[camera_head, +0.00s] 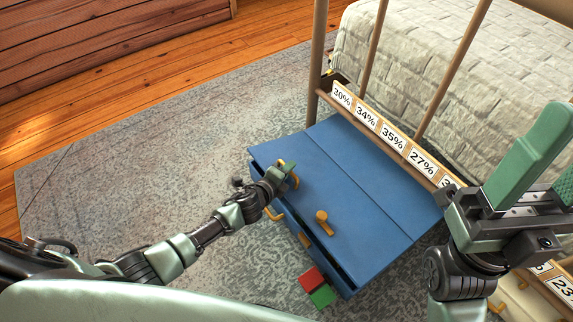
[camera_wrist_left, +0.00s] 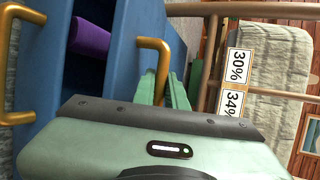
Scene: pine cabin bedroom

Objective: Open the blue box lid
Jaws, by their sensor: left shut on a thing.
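The blue box (camera_head: 370,190) stands on the rug beside the bed, its broad top facing up. The lid carries a gold handle (camera_head: 293,180) near its left front edge, which also shows in the left wrist view (camera_wrist_left: 165,46). My left gripper (camera_head: 284,172) is shut on this handle, its fingers partly hiding it; in the left wrist view its green fingertips (camera_wrist_left: 158,88) are at the handle. A dark gap shows along the box's front, below the top edge. A purple object (camera_wrist_left: 90,38) sits inside the opening. My right gripper (camera_head: 548,165) is raised at the right, open and empty.
Red (camera_head: 312,279) and green (camera_head: 322,296) blocks are at the box's front corner. The bed frame (camera_head: 317,60) with percent labels (camera_head: 392,138) borders the far side. The rug (camera_head: 120,170) at left is clear.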

